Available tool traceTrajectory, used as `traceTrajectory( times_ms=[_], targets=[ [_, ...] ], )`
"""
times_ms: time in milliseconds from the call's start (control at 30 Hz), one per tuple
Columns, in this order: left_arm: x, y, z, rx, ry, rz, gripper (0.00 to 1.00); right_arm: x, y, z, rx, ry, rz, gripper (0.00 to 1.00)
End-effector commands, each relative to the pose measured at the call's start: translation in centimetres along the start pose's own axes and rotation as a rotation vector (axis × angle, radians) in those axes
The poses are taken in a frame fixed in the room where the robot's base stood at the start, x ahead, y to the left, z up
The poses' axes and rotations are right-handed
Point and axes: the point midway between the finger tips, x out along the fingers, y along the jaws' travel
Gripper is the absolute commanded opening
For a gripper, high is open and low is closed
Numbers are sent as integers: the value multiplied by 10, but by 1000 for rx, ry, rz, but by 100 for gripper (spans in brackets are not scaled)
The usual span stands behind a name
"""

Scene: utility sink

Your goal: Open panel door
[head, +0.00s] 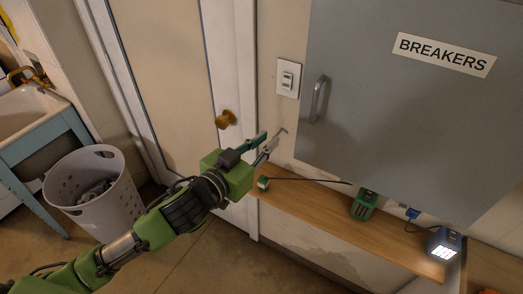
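The grey panel door (400,100), with a white "BREAKERS" label (444,55), fills the upper right of the head view. It looks closed. Its metal handle (319,99) is a vertical bar near the door's left edge. My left gripper (274,134) is to the left of the handle and a little below it, apart from it. Its fingers are spread and nothing shows between them. My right gripper is not in view.
A light switch (288,78) is on the wall left of the panel. A wooden shelf (315,206) below holds a tape measure (263,183), a green device (364,205) and a lit blue lamp (444,244). A door with a brass knob (226,119), a basket (95,195) and a sink (28,108) are left.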

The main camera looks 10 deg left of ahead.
Motion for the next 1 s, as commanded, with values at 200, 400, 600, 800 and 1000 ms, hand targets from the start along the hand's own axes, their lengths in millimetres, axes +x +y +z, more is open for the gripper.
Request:
traceTrajectory(
  times_ms=[200, 400, 600, 800, 1000],
  targets=[
    [10, -12, 29, 2, -38, -25, 16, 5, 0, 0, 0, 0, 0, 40],
    [13, -16, 38, 3, -50, -32, 16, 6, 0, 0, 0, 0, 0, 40],
    [13, -16, 39, 3, -51, -33, 16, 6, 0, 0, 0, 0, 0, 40],
    [13, -16, 38, 3, -51, -33, 16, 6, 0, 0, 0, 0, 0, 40],
    [18, -22, 56, 2, -74, -46, 16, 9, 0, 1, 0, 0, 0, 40]
  ],
)
